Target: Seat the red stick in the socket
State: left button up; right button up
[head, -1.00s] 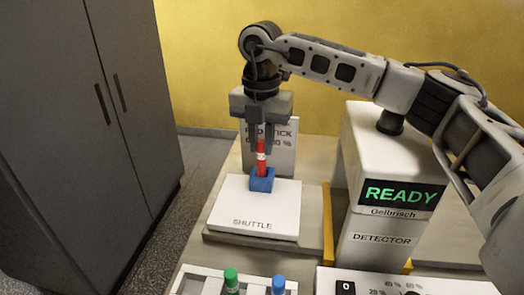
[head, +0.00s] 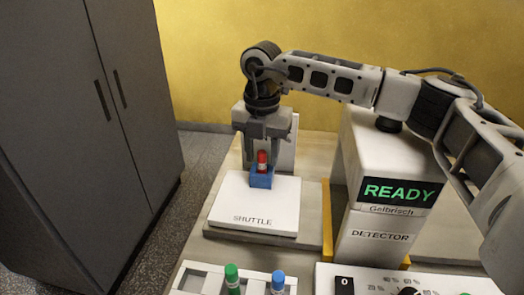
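The red stick (head: 262,158) stands upright in the blue socket block (head: 261,179) on the white shuttle plate (head: 240,207). Its lower part is hidden inside the block, and a pale band shows on it. My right gripper (head: 261,155) is directly above, pointing down, with its fingers spread on either side of the stick's top. The fingers look apart from the stick. My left gripper is out of view.
The white detector (head: 374,238) with a green READY display stands right of the shuttle. A rack (head: 205,281) with a green stick (head: 232,278) and a blue stick (head: 278,281) is at the front. A placard stands behind the shuttle, mostly covered by my gripper. A grey cabinet is at left.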

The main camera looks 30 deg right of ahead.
jog(key=shift+r, duration=0.5)
notch_tip(320, 180, up, 11)
jog(key=b, duration=0.1)
jog(key=shift+r, duration=0.2)
